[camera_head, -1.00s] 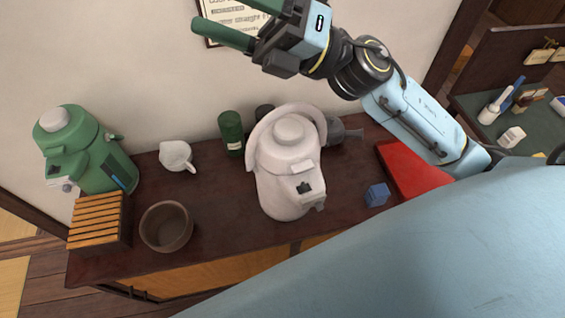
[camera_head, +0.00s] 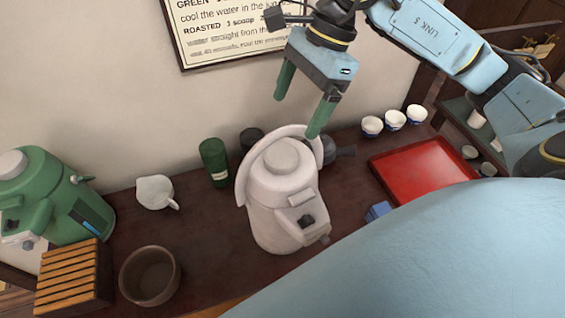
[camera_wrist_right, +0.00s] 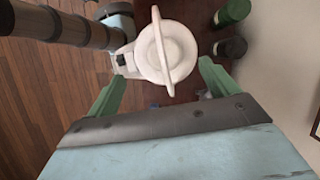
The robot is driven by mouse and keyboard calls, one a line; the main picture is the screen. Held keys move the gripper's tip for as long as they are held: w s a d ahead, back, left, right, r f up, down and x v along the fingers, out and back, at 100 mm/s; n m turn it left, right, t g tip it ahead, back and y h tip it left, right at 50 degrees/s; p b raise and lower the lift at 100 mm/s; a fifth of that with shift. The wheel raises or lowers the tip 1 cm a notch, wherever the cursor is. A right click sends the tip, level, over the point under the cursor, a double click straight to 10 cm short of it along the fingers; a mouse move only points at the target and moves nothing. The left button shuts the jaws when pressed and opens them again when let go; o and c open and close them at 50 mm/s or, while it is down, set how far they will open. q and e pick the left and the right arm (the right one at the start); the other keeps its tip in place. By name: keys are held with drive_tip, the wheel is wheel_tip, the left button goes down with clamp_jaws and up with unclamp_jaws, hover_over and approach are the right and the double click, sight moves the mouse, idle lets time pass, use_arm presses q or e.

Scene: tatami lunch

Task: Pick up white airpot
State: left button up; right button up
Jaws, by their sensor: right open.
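The white airpot (camera_head: 282,190) stands upright on the dark wooden counter in the middle of the head view, its handle loop raised around its top. My right gripper (camera_head: 298,114) is open and empty, with its green fingers pointing down above and slightly behind the airpot's top. In the right wrist view the airpot (camera_wrist_right: 168,52) shows from above, beyond and between the two open fingers (camera_wrist_right: 160,90), with its handle crossing the lid. The fingers do not appear to touch it. My left gripper is not in view.
A green canister (camera_head: 214,163) and a dark one stand behind the airpot. A white pitcher (camera_head: 155,192), brown bowl (camera_head: 128,276), slatted box (camera_head: 70,283) and green airpot (camera_head: 52,200) are left. A red tray (camera_head: 422,170), blue block (camera_head: 377,211) and cups (camera_head: 395,120) are right.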

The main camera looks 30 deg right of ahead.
sight(283, 134)
drive_tip(key=x, duration=0.4)
drive_tip(key=shift+f, duration=0.1)
drive_tip(key=shift+w+p+x, duration=0.15)
drive_tip(key=shift+p+x, duration=0.15)
drive_tip(key=shift+x, duration=1.1)
drive_tip(key=shift+w+p+x, duration=0.15)
drive_tip(key=shift+p+x, duration=0.1)
drive_tip(key=shift+x, duration=1.2)
drive_tip(key=c, duration=1.1)
drive_tip(key=shift+w+r, duration=0.1)
drive_tip(key=shift+r, duration=0.15)
drive_tip(key=c, duration=0.4)
